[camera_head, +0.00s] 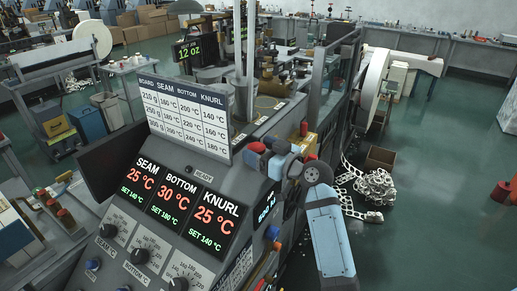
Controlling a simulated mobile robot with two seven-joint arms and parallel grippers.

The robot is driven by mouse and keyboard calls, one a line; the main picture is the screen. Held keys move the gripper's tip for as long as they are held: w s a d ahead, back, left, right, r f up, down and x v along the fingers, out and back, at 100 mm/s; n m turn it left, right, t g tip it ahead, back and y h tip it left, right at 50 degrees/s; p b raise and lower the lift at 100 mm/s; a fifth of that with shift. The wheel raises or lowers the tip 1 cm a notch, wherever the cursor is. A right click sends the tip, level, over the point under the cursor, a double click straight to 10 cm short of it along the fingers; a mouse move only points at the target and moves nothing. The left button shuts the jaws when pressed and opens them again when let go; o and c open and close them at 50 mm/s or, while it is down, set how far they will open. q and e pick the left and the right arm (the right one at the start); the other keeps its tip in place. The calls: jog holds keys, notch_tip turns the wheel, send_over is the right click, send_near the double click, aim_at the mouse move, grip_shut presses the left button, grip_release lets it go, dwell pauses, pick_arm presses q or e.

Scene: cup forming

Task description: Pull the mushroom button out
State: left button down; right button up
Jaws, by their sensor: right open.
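A red mushroom button (257,147) shows at the upper right corner of the machine's sloped control panel. My right gripper (266,156) is right at it, with its arm coming in from the lower right. The gripper is open, and its fingers look small and dark against the panel. I cannot tell whether they touch the button or stand around it, because the gripper and wrist cover part of that area. My left gripper is not in view.
The control panel (148,238) carries red temperature displays and knobs (140,256). A white settings board (186,118) stands above it. Coloured buttons (272,232) sit on the panel's right side, near my forearm. White scrap strip (374,187) lies on the green floor at right.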

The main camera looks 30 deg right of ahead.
jog(key=shift+c, duration=0.4)
jog(key=c, duration=1.2)
jog(key=shift+r, duration=0.7)
jog(key=o, duration=1)
jog(key=shift+r, duration=0.1)
jog(key=shift+c, duration=0.2)
jog(key=o, duration=0.3)
